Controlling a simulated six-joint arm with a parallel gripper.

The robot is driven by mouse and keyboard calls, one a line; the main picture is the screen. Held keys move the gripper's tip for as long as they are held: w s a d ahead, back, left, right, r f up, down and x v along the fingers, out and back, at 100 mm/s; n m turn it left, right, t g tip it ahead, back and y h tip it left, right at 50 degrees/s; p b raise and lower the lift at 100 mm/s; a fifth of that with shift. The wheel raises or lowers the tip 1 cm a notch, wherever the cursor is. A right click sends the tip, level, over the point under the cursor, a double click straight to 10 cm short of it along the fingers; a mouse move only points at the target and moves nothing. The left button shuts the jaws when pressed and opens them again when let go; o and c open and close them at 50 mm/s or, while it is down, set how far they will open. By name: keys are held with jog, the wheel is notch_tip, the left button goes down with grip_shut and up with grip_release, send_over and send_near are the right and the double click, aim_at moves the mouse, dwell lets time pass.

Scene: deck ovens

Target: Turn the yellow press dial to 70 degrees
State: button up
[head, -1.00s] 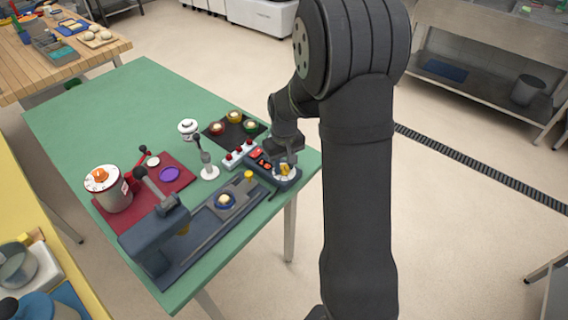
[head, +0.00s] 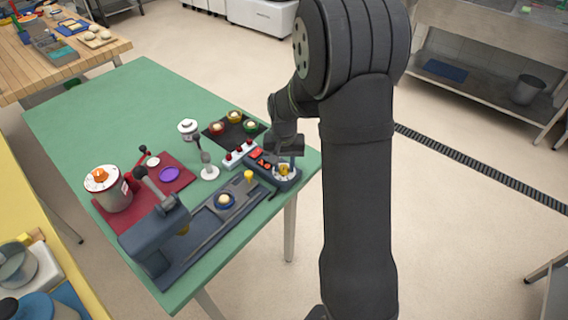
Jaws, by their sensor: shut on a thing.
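The yellow press dial (head: 284,170) is a small yellow knob on a pale round face, at the right end of a dark control box (head: 262,162) near the table's right corner. My gripper (head: 285,161) points down at the dial from above and is shut on its knob. The fingers are small and dark here, and partly hide the knob. The dial's angle marks are too small to read.
A dark press (head: 155,240) with a long bed stands left of the box on the green table (head: 90,110). A white strip with red knobs (head: 238,155) lies close beside the box. A white canister with an orange knob (head: 112,190) stands farther left.

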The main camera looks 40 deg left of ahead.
aim_at(284, 167)
jog(key=shift+m, duration=1.1)
jog(key=o, duration=1)
jog(key=shift+c, duration=0.2)
notch_tip(284, 167, up, 17)
jog(key=shift+r, duration=0.2)
jog(key=shift+f, duration=0.1)
notch_tip(284, 167, down, 17)
jog(key=shift+f, duration=0.15)
